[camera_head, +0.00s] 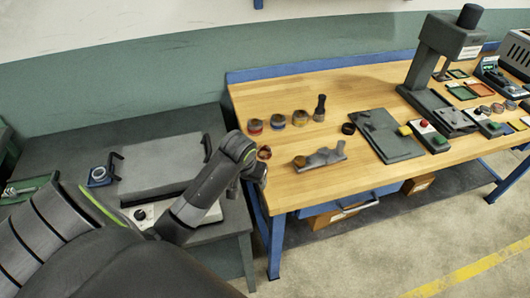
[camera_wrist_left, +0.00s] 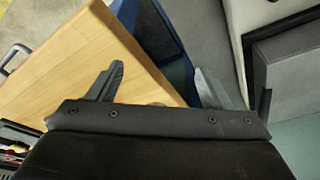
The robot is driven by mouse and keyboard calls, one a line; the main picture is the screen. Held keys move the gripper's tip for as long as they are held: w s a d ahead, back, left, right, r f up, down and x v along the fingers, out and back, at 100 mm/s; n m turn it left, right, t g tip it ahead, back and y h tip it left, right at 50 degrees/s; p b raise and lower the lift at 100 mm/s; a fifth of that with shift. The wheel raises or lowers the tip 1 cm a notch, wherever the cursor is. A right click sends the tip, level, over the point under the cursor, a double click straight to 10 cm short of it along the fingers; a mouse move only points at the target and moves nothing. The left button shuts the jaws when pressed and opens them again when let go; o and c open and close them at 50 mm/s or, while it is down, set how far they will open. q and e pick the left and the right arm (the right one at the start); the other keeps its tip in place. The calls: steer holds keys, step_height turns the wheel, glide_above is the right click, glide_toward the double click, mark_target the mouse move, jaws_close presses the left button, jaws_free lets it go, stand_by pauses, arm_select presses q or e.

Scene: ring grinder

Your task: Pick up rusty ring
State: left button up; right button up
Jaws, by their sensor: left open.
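A reddish-brown ring (camera_head: 264,153), which looks like the rusty ring, lies near the left edge of the wooden workbench (camera_head: 370,90) in the head view. My left gripper (camera_head: 258,173) is just in front of it at the bench's corner, open, with nothing seen between its fingers. In the left wrist view the two fingers (camera_wrist_left: 162,82) are spread wide over the bench edge. A small brownish patch shows at the gripper's base there; I cannot tell whether it is the ring. My right gripper is not in view.
Several coloured rings, including one with red and blue (camera_head: 255,127), stand behind. A grey fixture (camera_head: 320,157) lies to the right, with a black ring (camera_head: 348,128) beyond it. A dark press (camera_head: 445,60) stands further right. A grey side table (camera_head: 60,155) adjoins the bench.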

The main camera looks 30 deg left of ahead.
arm_select(q)
steer(key=w+a+r+n, duration=0.2)
steer(key=w+a+r, duration=0.1)
steer(key=w+r, duration=0.9)
steer(key=b, duration=0.2)
glide_toward(264, 148)
steer(key=shift+s+d+f, duration=0.2)
steer(key=shift+s+f, duration=0.1)
steer(key=shift+f, duration=0.15)
steer(key=shift+s+d+f, duration=0.2)
steer(key=shift+s+f, duration=0.05)
steer(key=shift+f, duration=0.15)
steer(key=shift+w+f, duration=0.2)
steer(key=shift+f, duration=0.45)
steer(key=p+x, duration=0.1)
steer(key=x, duration=0.2)
steer(key=shift+w+f, duration=0.25)
steer(key=shift+f, duration=0.45)
steer(key=c, duration=1.1)
